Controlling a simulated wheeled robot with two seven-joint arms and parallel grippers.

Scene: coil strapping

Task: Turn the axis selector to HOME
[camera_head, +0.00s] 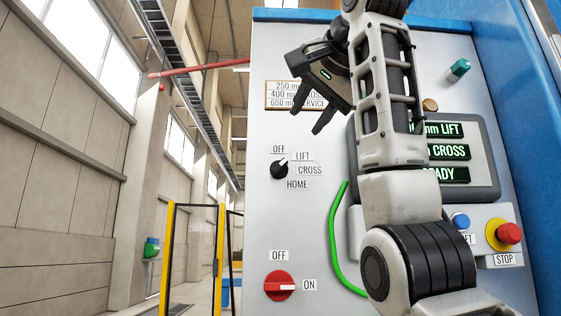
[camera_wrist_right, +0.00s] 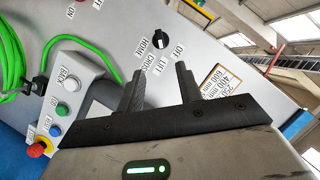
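The axis selector (camera_head: 279,170) is a small black knob on the grey panel, with the labels OFF, LIFT, CROSS and HOME around it. Its white mark points up and right, towards LIFT. The knob also shows in the right wrist view (camera_wrist_right: 188,43), beyond the fingertips and apart from them. My right gripper (camera_head: 308,108) is above and to the right of the knob in the head view, in front of the panel. In the right wrist view its two dark fingers (camera_wrist_right: 160,70) stand apart with nothing between them. My left gripper is not in view.
A red OFF/ON switch (camera_head: 279,286) sits below the selector, its mark at ON. My right arm partly covers a display (camera_head: 478,160). A red stop button (camera_head: 509,233), a blue button (camera_head: 460,221) and a green cable (camera_head: 338,240) are at the right. The panel around the selector is clear.

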